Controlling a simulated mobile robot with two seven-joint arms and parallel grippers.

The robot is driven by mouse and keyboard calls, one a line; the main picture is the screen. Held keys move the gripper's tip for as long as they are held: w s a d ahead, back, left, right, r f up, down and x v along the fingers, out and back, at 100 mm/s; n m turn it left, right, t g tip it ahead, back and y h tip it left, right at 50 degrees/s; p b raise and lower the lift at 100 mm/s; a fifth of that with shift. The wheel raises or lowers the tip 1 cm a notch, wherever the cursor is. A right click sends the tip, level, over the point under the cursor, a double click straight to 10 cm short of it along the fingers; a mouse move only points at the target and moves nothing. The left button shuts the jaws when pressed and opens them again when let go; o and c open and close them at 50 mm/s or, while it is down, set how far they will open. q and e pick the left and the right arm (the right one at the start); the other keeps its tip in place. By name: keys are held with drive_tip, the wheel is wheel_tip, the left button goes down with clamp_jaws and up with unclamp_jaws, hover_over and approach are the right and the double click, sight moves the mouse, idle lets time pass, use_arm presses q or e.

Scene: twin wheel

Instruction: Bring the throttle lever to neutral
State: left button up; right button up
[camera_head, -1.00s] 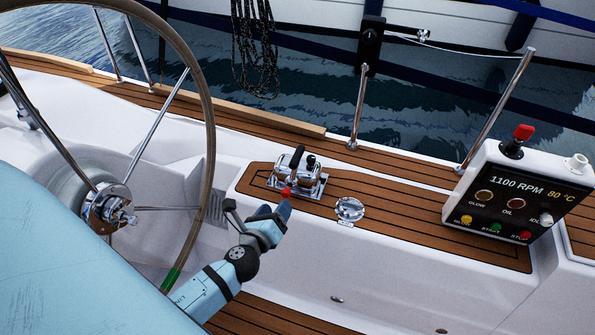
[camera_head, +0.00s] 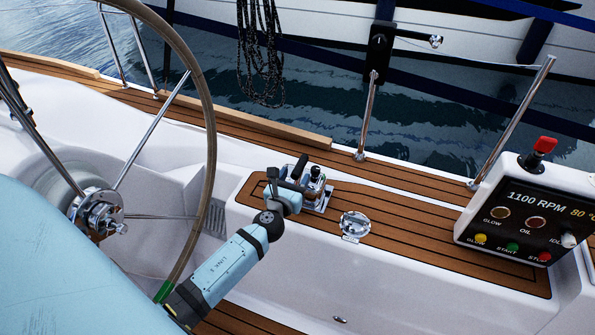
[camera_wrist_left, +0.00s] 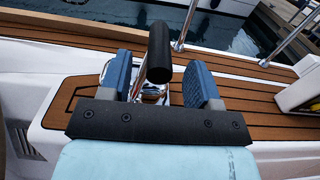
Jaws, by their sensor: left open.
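The throttle lever (camera_head: 300,167) has a black grip and stands up from a chrome base (camera_head: 321,196) on the teak side deck. My left gripper (camera_head: 285,187) is at the lever and covers part of the base in the head view. In the left wrist view the black grip (camera_wrist_left: 159,50) stands between the two blue finger pads of my left gripper (camera_wrist_left: 160,82). The fingers are open, with a visible gap on both sides of the grip. My right gripper is not in view.
The large steering wheel (camera_head: 211,130) rises left of my left arm. A round chrome fitting (camera_head: 355,224) lies right of the throttle base. The engine panel (camera_head: 520,220) reads 1100 RPM and has a red-topped knob (camera_head: 544,145). Metal stanchions (camera_head: 367,115) line the deck edge.

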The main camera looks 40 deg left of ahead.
use_arm(q)
drive_tip(key=shift+x, duration=1.3)
clamp_jaws()
drive_tip(key=a+n, duration=0.2)
drive_tip(key=a, duration=0.1)
drive_tip(key=shift+s+a+r, duration=0.1)
drive_tip(key=shift+s+r, duration=0.05)
drive_tip(key=shift+s, duration=0.25)
unclamp_jaws()
